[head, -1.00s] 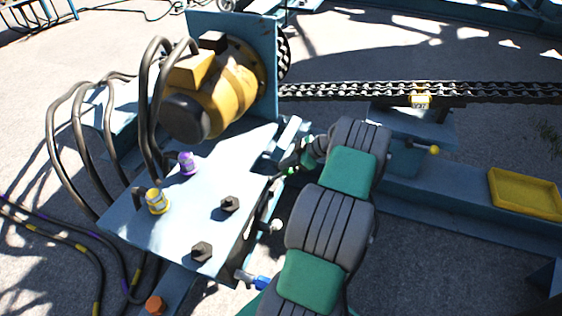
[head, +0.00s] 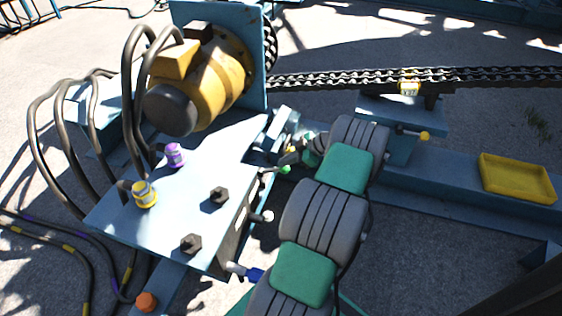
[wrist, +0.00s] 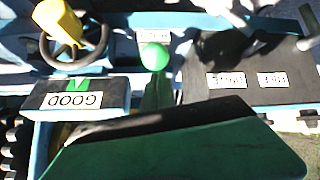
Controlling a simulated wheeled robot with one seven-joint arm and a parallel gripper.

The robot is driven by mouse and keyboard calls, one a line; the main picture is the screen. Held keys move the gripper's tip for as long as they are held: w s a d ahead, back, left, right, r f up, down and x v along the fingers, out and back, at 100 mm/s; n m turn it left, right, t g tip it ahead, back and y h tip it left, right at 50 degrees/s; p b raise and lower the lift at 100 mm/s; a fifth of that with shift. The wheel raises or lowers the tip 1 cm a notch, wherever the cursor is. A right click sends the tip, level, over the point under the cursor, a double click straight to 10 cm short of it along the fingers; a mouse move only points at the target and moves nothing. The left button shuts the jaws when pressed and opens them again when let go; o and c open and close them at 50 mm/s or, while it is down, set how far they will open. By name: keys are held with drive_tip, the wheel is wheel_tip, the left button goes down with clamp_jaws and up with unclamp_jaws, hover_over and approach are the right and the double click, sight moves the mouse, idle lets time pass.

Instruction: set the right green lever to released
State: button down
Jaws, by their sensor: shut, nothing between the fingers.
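A green ball knob (wrist: 155,56) on a lever shows in the upper middle of the wrist view, above a green shaft or plate. In the head view a green knob (head: 285,169) sticks out at the right edge of the blue panel; no second green lever shows clearly. My gripper (wrist: 170,122) fills the lower wrist view as a dark green and black body, shut and empty, below the knob and with no visible grip on it. In the head view my gripper's tip is mostly hidden by my arm, close to the panel's right edge.
A yellow handle on a handwheel (wrist: 62,22) and an upside-down GOOD plate (wrist: 75,98) lie left of the knob. A dark plate (wrist: 245,75) with white labels lies right. In the head view a yellow motor (head: 200,85), chain (head: 480,76) and yellow tray (head: 516,178) surround my arm.

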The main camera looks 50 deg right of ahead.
sight(287, 170)
drive_tip(key=s+f, duration=0.1)
drive_tip(key=f, duration=0.1)
drive_tip(key=shift+s+f+m, duration=0.35)
drive_tip(key=shift+s+m, duration=0.05)
drive_tip(key=shift+w+a+r, duration=0.1)
drive_tip(key=shift+a+r, duration=0.05)
drive_tip(key=r+p, duration=0.1)
drive_tip(key=r, duration=0.1)
drive_tip(key=w+r+p, duration=0.1)
drive_tip(key=r, duration=0.1)
drive_tip(key=r+p, duration=0.1)
drive_tip(key=shift+w+a+r, duration=0.15)
drive_tip(key=shift+a+r, duration=0.15)
drive_tip(key=shift+r, duration=0.1)
drive_tip(key=s+d+p, duration=0.2)
drive_tip(key=s+d, duration=0.2)
drive_tip(key=s, duration=0.3)
drive_tip(key=shift+s+d+n, duration=0.15)
drive_tip(key=shift+s+n, duration=0.25)
drive_tip(key=shift+r, duration=0.1)
